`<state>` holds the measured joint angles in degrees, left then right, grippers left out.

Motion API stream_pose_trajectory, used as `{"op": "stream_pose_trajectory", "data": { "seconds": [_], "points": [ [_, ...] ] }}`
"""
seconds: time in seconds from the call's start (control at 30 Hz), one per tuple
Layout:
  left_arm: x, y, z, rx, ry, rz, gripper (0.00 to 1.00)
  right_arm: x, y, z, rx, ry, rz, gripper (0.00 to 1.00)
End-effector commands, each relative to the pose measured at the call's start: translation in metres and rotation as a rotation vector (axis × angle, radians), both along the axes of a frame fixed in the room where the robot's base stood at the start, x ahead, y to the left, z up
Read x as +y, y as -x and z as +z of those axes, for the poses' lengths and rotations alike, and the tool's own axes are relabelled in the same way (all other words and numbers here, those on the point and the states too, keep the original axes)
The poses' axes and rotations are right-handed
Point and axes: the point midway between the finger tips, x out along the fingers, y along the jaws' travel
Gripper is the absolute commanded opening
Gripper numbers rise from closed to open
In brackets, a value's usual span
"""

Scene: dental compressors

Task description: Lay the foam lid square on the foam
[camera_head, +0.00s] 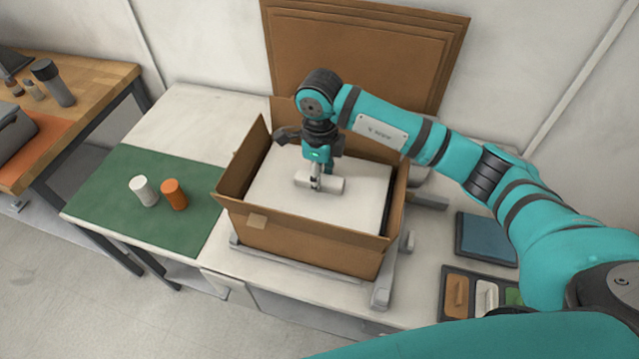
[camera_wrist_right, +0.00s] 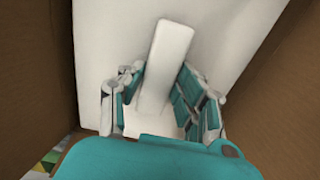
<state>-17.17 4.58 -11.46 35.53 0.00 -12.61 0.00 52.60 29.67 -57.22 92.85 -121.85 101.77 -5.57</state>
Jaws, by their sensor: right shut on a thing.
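The white foam lid (camera_head: 355,197) is a flat slab with a raised bar handle (camera_head: 333,185) on top. It lies inside the open cardboard box (camera_head: 300,242), a little below the rim. A dark gap shows along its right edge. My right gripper (camera_head: 317,183) points down into the box and is shut on the handle. In the right wrist view the fingers (camera_wrist_right: 163,100) stand on both sides of the handle (camera_wrist_right: 168,60), with the lid (camera_wrist_right: 225,35) below. The foam under the lid is hidden. I cannot tell whether the lid touches it. My left gripper is not in view.
The box flaps stand up around the opening. A green mat (camera_head: 150,195) with a white cylinder (camera_head: 144,191) and an orange cylinder (camera_head: 174,194) lies left. A blue pad (camera_head: 487,238) and a dark tray (camera_head: 447,300) lie right. Flat cardboard (camera_head: 370,50) leans behind.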

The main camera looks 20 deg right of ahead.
Motion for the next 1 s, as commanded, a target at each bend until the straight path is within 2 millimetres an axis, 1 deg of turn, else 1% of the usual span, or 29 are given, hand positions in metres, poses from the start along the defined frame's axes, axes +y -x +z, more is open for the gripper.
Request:
{"op": "stream_pose_trajectory", "data": {
  "seconds": [0.17, 0.3, 0.4, 0.6, 0.73, 0.77, 0.93, 1.0],
  "points": [
    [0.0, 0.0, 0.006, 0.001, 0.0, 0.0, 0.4, 0.0, 0.001, -0.013, 0.002, 0.0, -0.001, 0.09],
    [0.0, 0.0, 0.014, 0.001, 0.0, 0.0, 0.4, 0.0, 0.001, -0.032, 0.003, 0.001, -0.001, 0.09],
    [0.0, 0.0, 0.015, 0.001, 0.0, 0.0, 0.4, 0.0, 0.0, -0.041, 0.001, 0.001, -0.001, 0.09],
    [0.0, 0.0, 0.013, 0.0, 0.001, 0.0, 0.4, 0.0, 0.0, -0.042, -0.001, 0.001, 0.0, 0.09],
    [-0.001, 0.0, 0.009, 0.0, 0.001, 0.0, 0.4, 0.0, 0.0, -0.047, -0.002, 0.001, 0.0, 0.09],
    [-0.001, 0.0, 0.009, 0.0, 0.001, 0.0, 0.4, 0.0, 0.0, -0.046, -0.002, 0.001, 0.0, 0.34],
    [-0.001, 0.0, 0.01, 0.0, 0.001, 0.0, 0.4, 0.0, 0.0, -0.045, -0.001, 0.001, 0.0, 0.56],
    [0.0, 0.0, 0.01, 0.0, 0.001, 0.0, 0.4, 0.0, 0.0, -0.045, -0.001, 0.001, 0.0, 0.56]
  ]
}}
